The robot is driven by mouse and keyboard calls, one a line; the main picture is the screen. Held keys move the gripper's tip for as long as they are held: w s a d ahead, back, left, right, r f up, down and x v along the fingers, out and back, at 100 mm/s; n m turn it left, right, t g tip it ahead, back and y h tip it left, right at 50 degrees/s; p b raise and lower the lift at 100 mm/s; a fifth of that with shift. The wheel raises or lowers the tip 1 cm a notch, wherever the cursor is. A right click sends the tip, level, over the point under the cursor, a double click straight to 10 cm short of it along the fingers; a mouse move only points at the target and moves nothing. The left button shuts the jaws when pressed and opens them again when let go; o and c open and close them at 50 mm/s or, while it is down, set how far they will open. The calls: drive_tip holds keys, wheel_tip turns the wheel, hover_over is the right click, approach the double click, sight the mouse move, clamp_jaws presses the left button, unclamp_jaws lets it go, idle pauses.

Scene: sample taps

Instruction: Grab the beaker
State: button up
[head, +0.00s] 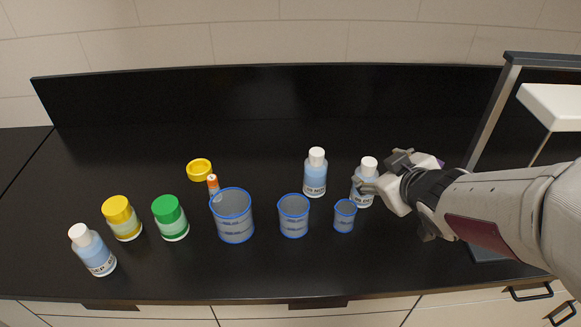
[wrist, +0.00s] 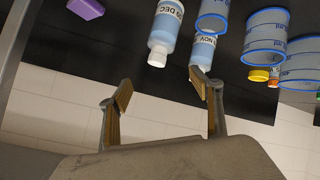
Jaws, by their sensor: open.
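Three clear beakers with blue rims stand in a row on the black counter: a large beaker (head: 234,222), a medium beaker (head: 293,217) and a small beaker (head: 344,217). In the wrist view, beakers show at the upper right, the nearest one (wrist: 213,17) partly cut off by the top edge. My gripper (head: 384,174) is right of and behind the small beaker, close to a white-capped blue bottle (head: 363,188) that it partly covers. In the wrist view my gripper (wrist: 160,90) is open, with nothing between its fingers.
Another blue bottle (head: 315,175) stands behind the beakers. An orange-capped tube (head: 213,185) and a yellow lid (head: 199,169) are behind the large beaker. Green-capped (head: 171,218) and yellow-capped (head: 122,218) jars and a bottle (head: 92,252) stand left. A purple block (wrist: 86,8) shows in the wrist view.

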drive_tip(key=w+a+f+n+y, duration=0.1)
drive_tip(key=a+f+n+y, duration=0.25)
drive_tip(key=a, duration=0.25)
drive_tip(key=g+y, duration=0.3)
drive_tip(key=y, duration=0.3)
approach(293, 208)
drive_tip(key=shift+w+a+r+n, duration=0.1)
drive_tip(key=shift+a+r+n, duration=0.15)
drive_tip(key=shift+r, duration=0.2)
drive_tip(key=shift+w+a+r+n, duration=0.1)
drive_tip(key=shift+a+r+n, duration=0.15)
drive_tip(key=shift+r, duration=0.25)
drive_tip(key=shift+s+a+f+y, duration=0.15)
drive_tip(key=shift+s+f+y, duration=0.3)
drive_tip(key=shift+s+f, duration=0.1)
drive_tip(key=shift+x, duration=1.3)
drive_tip(key=shift+w+a+f, duration=0.1)
drive_tip(key=shift+a, duration=0.05)
